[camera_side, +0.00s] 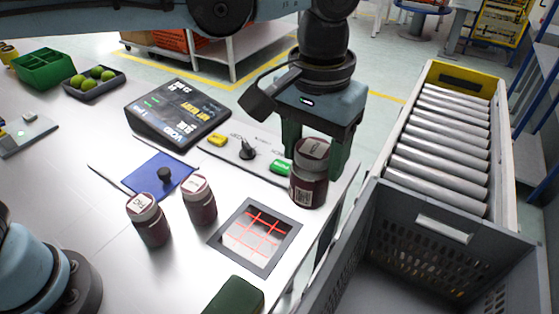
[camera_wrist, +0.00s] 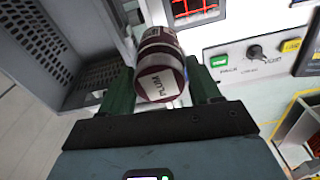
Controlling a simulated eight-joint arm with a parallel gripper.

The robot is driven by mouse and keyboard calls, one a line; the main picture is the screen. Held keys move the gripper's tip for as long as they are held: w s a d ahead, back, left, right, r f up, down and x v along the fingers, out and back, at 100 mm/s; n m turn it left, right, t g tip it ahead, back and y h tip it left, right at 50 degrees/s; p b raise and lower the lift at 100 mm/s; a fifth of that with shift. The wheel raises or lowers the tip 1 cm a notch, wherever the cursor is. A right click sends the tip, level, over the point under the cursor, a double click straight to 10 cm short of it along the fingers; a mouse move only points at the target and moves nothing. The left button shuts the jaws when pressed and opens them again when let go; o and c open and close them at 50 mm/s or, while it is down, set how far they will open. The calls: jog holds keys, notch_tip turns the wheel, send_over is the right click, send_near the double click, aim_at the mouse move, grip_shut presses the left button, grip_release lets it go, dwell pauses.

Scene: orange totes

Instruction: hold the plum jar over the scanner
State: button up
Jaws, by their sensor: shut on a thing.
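My gripper (camera_side: 317,160) is shut on the jar, with green fingers on both sides; the fingers also show in the wrist view (camera_wrist: 163,90). The jar is upright behind and right of the scanner (camera_side: 283,257), a dark-framed window with red lines set in the table. The scanner's red grid also shows at the top of the wrist view (camera_wrist: 216,9). The jar does not appear to be over the window.
Two similar jars (camera_side: 148,222) (camera_side: 199,201) stand left of the scanner, near a blue pad (camera_side: 158,172). A control panel (camera_side: 235,148) and display (camera_side: 177,112) stand behind. A grey crate (camera_side: 441,221) and roller conveyor (camera_side: 443,135) lie right. A green block (camera_side: 234,298) is in front.

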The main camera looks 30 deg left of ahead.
jog(key=s+a+f, duration=0.1)
jog(key=s+a, duration=0.2)
jog(key=a, duration=0.5)
notch_tip(320, 180, down, 8)
jog(key=shift+s+a+f+m, duration=0.2)
jog(key=shift+a+f+m, duration=0.05)
jog(key=shift+m, duration=0.15)
jog(key=shift+r, duration=0.15)
notch_tip(320, 180, up, 4)
jog(key=shift+r, duration=0.15)
dwell(0.6)
